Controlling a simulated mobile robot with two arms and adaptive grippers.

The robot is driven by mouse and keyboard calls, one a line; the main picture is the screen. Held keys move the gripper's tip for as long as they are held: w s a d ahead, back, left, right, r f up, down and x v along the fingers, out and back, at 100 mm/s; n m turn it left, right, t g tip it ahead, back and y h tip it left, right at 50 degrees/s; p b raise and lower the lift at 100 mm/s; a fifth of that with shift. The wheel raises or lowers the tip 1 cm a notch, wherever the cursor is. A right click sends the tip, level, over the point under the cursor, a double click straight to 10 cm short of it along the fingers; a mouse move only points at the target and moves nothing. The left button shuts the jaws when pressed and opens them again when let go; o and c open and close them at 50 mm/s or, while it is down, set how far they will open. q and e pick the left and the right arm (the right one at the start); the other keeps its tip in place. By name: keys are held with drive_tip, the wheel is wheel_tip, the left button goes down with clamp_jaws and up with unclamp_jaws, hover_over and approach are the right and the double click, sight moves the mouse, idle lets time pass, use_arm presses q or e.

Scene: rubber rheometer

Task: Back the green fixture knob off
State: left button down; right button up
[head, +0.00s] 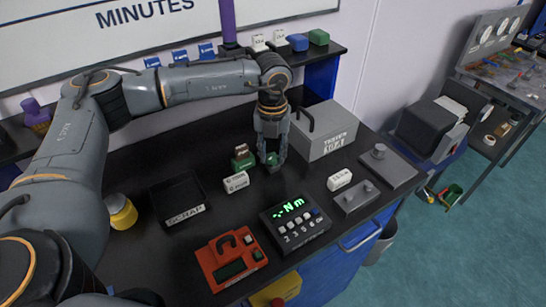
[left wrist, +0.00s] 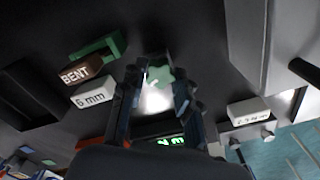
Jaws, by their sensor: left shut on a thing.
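The green fixture knob (head: 273,159) is mostly hidden by my left gripper (head: 272,146) in the head view. The left wrist view shows it as a green lobed knob (left wrist: 159,76) between the two fingers, with a bright, shiny patch just below it. My left gripper points down over the black bench and is shut on the knob; it also shows in the left wrist view (left wrist: 156,98). The fixture under the knob is hard to make out. My right gripper is in neither view.
Close left are a green holder (head: 242,157) with a BENT tag (left wrist: 76,73) and a white 6 mm block (head: 235,183). A grey tester box (head: 327,130) stands to the right. In front is a Nm display (head: 296,222). A scrap tray (head: 180,213) and red device (head: 230,260) lie left.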

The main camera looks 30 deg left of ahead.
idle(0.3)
use_arm(q)
drive_tip(key=n, duration=0.2)
drive_tip(key=shift+f+n+b, duration=0.1)
drive_tip(key=shift+n+b, duration=0.2)
drive_tip(key=shift+n, duration=1.1)
drive_tip(key=shift+n, duration=1.1)
drive_tip(key=shift+n+b, duration=0.3)
drive_tip(key=shift+n, duration=0.8)
